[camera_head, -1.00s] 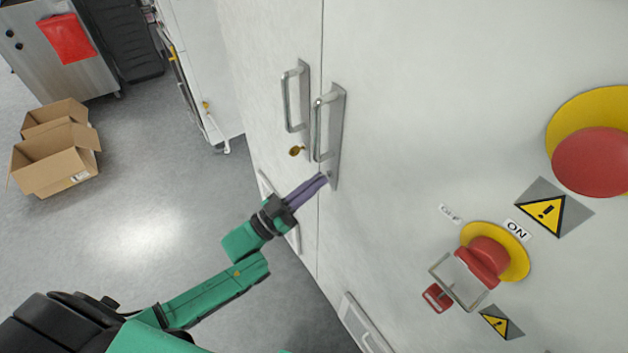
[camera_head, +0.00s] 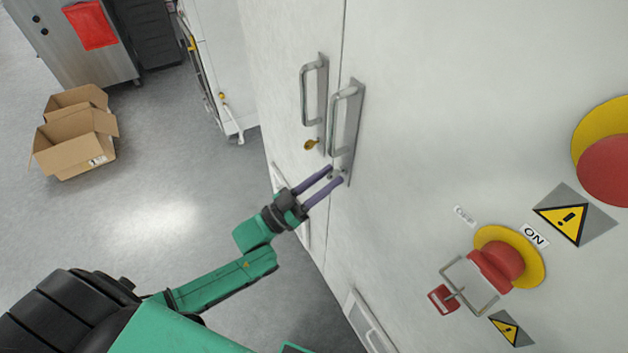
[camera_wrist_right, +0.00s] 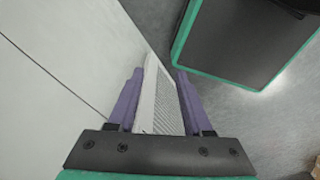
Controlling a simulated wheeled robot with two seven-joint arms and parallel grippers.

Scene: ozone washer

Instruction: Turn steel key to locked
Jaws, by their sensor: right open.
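My left gripper (camera_head: 336,174) is open at the foot of the right door handle (camera_head: 343,120), its two purple fingers parted and pointing at the door. A tiny grey part (camera_head: 331,177) shows between the fingertips. It may be the steel key, but it is too small for me to tell its turn. A brass-coloured key (camera_head: 310,145) sits below the left door handle (camera_head: 312,95), just above the fingers. My right gripper (camera_wrist_right: 156,76) is open and empty in the right wrist view.
A red knob on yellow (camera_head: 505,262), with a wire guard and red padlock, sits at lower right by the ON label. A red button (camera_head: 606,170) is at far right. Cardboard boxes (camera_head: 75,145) stand on the floor at left. A white slatted panel (camera_wrist_right: 163,105) lies beyond my right fingers.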

